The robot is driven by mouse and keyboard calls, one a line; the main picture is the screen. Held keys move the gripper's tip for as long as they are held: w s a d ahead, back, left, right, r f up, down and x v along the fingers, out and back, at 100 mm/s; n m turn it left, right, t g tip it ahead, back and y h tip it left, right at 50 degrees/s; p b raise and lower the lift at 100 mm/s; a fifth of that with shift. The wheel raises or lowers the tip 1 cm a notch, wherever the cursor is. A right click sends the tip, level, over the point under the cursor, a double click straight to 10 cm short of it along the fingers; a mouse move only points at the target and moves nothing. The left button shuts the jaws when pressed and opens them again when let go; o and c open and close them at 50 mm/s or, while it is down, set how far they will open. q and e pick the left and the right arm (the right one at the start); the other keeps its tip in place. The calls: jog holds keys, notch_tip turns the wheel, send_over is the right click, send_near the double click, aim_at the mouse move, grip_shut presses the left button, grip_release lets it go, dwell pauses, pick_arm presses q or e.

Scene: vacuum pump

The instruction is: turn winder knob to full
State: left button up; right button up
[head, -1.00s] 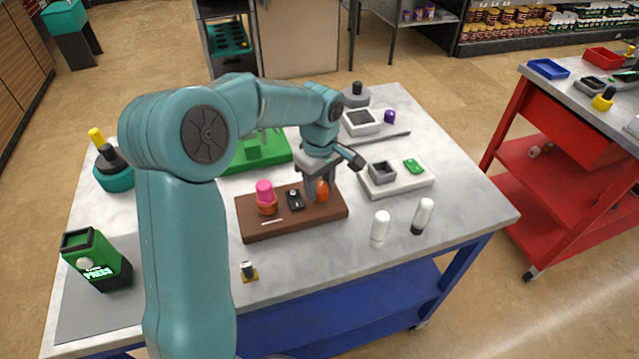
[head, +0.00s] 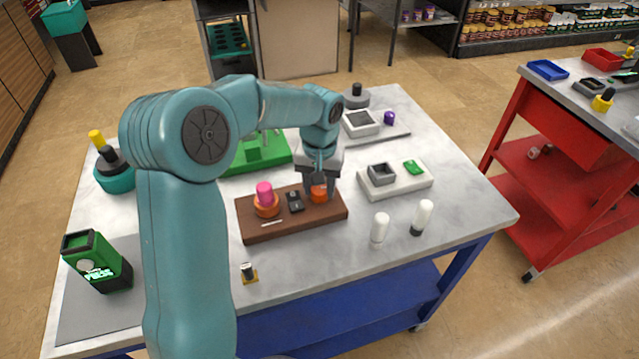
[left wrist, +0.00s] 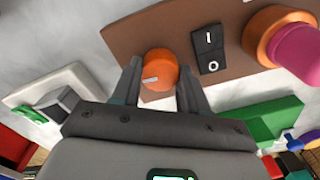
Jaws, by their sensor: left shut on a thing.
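The orange winder knob (head: 319,193) sits at the right end of a brown base (head: 295,226) on the table. In the left wrist view the knob (left wrist: 159,70) has a pale mark on its face, pointing left. My left gripper (head: 318,186) comes down over the knob from above. Its two fingers (left wrist: 160,84) stand on either side of the knob, shut on it. A black rocker switch (head: 294,201) marked I and O is beside the knob on the base. My right gripper is not in view.
A pink-topped orange part (head: 265,198) stands at the base's left end. A white tray (head: 398,183) with a grey block and a green piece lies to the right. Two white bottles (head: 380,227) stand in front right. A green box (head: 97,262) is at front left.

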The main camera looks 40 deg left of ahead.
pick_arm(q)
jog(key=m, duration=0.4)
jog(key=shift+w+r+m, duration=0.15)
jog(key=shift+r+m, duration=0.15)
jog(key=m+p, duration=0.1)
jog(key=m, duration=0.2)
jog(key=shift+m, duration=0.3)
jog(key=m, duration=0.4)
jog(key=shift+m+p, duration=0.3)
jog(key=m, duration=0.3)
jog(key=shift+m+p, duration=0.3)
jog(key=shift+p, duration=0.05)
jog(key=m+p, duration=0.1)
jog(key=m, duration=0.5)
jog(key=m+p, duration=0.2)
jog(key=m, duration=0.4)
jog(key=shift+m, duration=0.3)
